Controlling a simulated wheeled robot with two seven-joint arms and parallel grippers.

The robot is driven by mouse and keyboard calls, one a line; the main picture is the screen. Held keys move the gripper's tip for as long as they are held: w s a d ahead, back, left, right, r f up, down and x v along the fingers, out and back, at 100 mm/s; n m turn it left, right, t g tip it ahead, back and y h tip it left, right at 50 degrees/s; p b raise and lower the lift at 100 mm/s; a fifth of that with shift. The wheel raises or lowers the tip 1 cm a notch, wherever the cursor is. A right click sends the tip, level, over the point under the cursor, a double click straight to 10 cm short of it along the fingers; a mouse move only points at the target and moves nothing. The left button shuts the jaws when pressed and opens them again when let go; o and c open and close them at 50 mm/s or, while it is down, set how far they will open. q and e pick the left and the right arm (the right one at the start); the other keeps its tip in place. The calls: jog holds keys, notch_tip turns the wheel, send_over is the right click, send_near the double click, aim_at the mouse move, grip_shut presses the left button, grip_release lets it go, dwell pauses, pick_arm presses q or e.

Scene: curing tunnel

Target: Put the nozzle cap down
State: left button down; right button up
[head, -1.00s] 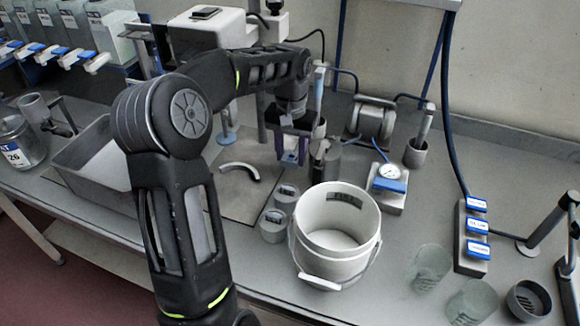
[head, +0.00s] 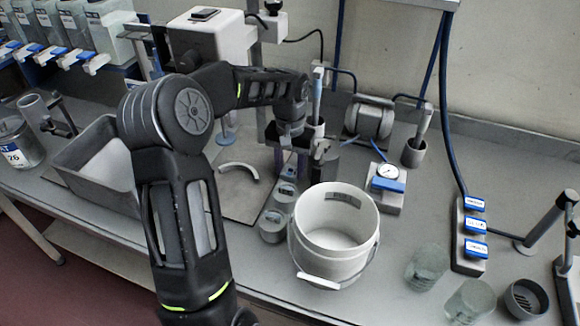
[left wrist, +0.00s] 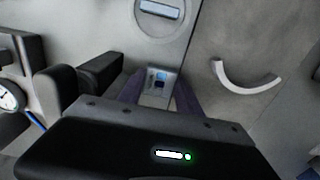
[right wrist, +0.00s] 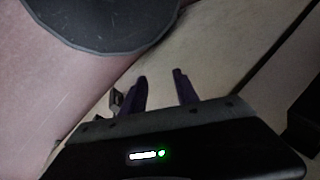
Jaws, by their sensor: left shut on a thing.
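My left gripper (head: 288,168) is low over the bench, behind the two small grey pots and left of the white bucket. In the left wrist view its purple fingers (left wrist: 160,92) are shut on a small grey piece with a blue patch, which I take to be the nozzle cap (left wrist: 158,76). In the head view the cap is hidden by the gripper. I cannot tell whether it touches the surface below. My right gripper (right wrist: 160,82) shows only in the right wrist view, with its fingers apart and nothing between them.
Two grey pots (head: 273,226) and a white bucket (head: 338,265) stand close in front. A pale curved strip (head: 239,166) lies on the mat to the left. A dark cylinder (head: 326,160) and a gauge block (head: 385,190) stand to the right.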

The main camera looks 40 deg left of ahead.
aim_at(290, 171)
pick_arm(q)
jog(key=shift+f, duration=0.1)
jog(key=c, duration=0.8)
grip_release()
notch_tip(290, 171, up, 12)
jog(key=shift+r, duration=0.15)
jog(key=shift+o, duration=0.3)
